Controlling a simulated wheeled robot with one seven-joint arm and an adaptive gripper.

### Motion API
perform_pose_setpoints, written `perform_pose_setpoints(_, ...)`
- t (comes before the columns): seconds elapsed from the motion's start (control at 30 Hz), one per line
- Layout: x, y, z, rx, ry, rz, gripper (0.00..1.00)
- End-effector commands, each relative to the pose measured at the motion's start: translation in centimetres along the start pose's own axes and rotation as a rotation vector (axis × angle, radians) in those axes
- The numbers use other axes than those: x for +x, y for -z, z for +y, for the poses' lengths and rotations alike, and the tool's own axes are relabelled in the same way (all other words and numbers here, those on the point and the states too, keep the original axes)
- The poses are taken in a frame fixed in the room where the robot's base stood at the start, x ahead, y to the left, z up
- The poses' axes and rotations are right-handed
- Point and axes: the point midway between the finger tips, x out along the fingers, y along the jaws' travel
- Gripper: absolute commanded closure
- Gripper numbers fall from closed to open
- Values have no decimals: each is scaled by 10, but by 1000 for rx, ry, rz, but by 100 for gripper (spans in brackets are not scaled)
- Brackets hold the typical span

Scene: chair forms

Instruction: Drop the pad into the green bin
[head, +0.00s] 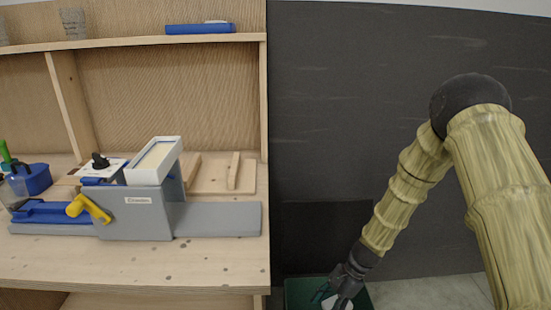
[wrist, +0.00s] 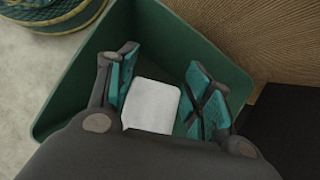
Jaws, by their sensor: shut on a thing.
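The pad (wrist: 152,105) is a small white square with rounded corners. It sits between the teal-lined fingers of my gripper (wrist: 161,62) in the wrist view, and my gripper is shut on it. The green bin (wrist: 72,85) lies below and around the pad and fingers in the wrist view. In the head view, my gripper (head: 338,288) points down over the green bin (head: 298,289) at the bottom edge. The pad (head: 338,303) shows there as a small white patch. The near part of the bin is cut off by the frame.
A wooden workbench (head: 150,262) with a grey and blue fixture (head: 140,213) stands left of the bin. A dark wall (head: 350,100) rises behind. Pale floor (head: 430,292) is clear to the bin's right. Part of my base shows in the wrist view's upper left.

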Motion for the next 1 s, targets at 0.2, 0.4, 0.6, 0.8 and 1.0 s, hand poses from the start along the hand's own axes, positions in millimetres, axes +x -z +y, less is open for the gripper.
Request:
perform_pose_setpoints(0.2, 17, 10, 0, -1, 1, 0, 88)
perform_pose_setpoints(0.4, 17, 10, 0, -1, 1, 0, 88)
perform_pose_setpoints(0.6, 17, 10, 0, -1, 0, 0, 35)
perform_pose_setpoints(0.8, 17, 10, 0, -1, 0, 0, 24)
perform_pose_setpoints(1.0, 17, 10, 0, -1, 0, 0, 24)
